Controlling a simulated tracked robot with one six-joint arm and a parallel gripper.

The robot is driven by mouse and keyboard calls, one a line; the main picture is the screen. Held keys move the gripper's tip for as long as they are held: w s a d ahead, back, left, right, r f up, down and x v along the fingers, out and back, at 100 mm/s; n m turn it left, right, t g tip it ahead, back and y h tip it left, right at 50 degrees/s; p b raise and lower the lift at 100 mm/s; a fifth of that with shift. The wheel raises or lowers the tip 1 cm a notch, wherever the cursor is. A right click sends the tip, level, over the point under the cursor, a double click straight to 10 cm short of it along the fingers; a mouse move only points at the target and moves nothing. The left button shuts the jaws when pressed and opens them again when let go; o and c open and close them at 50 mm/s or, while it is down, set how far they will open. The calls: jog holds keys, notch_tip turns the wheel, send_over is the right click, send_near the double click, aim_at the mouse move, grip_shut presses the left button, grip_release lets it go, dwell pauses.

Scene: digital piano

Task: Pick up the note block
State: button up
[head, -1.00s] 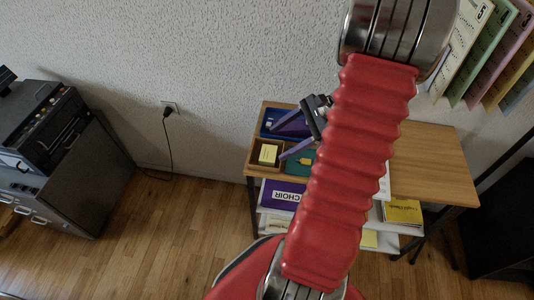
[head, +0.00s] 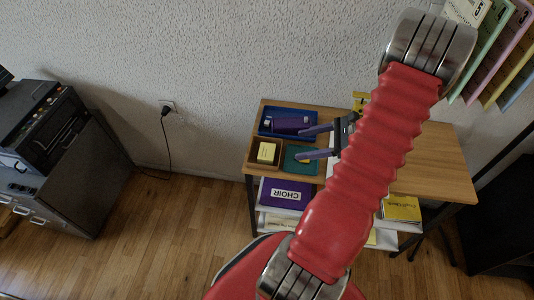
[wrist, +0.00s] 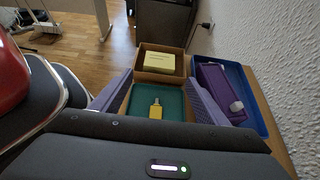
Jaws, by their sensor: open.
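The note block (head: 266,151) is a small pale yellow block in a brown wooden box (head: 252,161) at the left end of the desk. In the wrist view the note block (wrist: 156,64) sits in the box (wrist: 150,77) straight ahead, beyond the fingertips. My gripper (head: 299,143) is open, with two purple fingers pointing left toward the box. It is to the right of the note block, apart from it, over the green tray (head: 292,165). In the wrist view my gripper (wrist: 157,80) has nothing between its fingers.
A blue tray (head: 266,128) holding a purple object (head: 291,122) lies behind the box. A small yellow object (wrist: 155,109) lies in the green tray. The textured wall (head: 220,60) is close behind the desk. A choir folder (head: 286,194) lies on the shelf below.

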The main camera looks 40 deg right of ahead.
send_near(270, 151)
jog(key=x, duration=0.3)
jog(key=shift+w+a+f, duration=0.1)
jog(key=shift+w+a, duration=0.05)
jog(key=shift+a, duration=0.15)
jog(key=shift+x, duration=2.8)
jog(key=c, duration=0.8)
jog(key=shift+c, duration=0.2)
notch_tip(270, 151, up, 10)
